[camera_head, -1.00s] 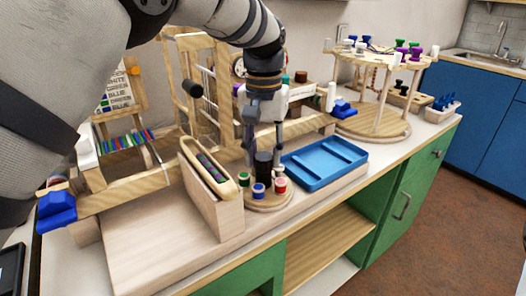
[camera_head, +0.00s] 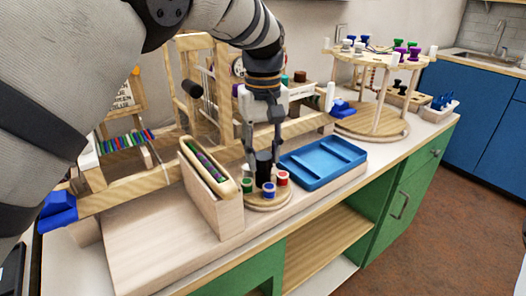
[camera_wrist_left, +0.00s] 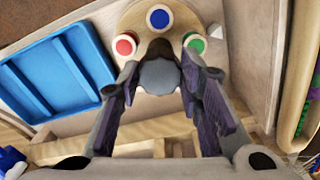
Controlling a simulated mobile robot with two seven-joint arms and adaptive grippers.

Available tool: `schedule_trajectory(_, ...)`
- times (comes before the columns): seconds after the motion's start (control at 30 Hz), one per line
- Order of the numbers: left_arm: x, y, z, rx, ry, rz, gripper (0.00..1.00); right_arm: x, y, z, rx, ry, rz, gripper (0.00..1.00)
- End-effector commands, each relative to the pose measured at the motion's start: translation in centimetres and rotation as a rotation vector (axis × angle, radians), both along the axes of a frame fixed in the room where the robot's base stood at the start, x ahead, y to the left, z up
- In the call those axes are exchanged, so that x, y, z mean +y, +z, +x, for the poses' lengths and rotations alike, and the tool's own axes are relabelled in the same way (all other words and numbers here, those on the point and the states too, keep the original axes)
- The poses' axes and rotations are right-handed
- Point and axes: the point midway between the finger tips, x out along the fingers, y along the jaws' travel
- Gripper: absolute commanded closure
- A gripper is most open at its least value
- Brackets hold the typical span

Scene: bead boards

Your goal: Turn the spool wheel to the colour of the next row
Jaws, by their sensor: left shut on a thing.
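The spool wheel (camera_head: 262,206) is a round wooden disc at the front of the bench. It carries a green spool (camera_head: 247,185), a blue spool (camera_head: 269,190) and a red spool (camera_head: 282,178). Blue is at the front, green left of it and red right. My left gripper (camera_head: 263,150) points down over the wheel, its fingers closed on the dark centre knob (camera_head: 264,170). In the left wrist view the knob (camera_wrist_left: 160,72) sits between the fingers, with red (camera_wrist_left: 124,46), blue (camera_wrist_left: 158,18) and green (camera_wrist_left: 194,42) around it. Spools behind the knob are mostly hidden. My right gripper is out of view.
A wooden holder with a bead-filled tray (camera_head: 215,205) stands close left of the wheel. A blue tray (camera_head: 322,180) lies close right. The wooden loom frame stands behind. A card (camera_head: 124,98) with colour words is partly covered by my arm.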

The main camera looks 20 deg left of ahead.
Motion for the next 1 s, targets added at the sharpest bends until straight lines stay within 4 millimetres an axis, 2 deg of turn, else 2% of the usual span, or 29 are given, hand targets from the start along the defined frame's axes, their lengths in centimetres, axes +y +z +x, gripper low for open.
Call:
schedule_trajectory(0.4,0.0,-0.1,0.0,0.001,0.005,0.001,0.95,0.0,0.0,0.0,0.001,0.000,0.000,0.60)
schedule_trajectory(0.43,0.0,-0.1,0.0,0.001,0.005,0.001,0.63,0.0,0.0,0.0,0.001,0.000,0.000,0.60)
schedule_trajectory(0.5,0.0,-0.1,0.0,0.001,0.005,0.001,0.47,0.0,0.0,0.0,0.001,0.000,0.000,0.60)
schedule_trajectory(0.83,0.0,0.3,0.0,-0.001,0.005,0.000,0.47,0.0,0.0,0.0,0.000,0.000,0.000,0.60)
schedule_trajectory(0.93,0.0,2.1,0.1,-0.005,0.004,0.000,0.47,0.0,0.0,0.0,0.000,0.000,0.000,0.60)
schedule_trajectory(1.0,0.0,4.0,0.1,-0.007,0.004,-0.001,0.47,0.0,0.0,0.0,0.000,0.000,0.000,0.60)
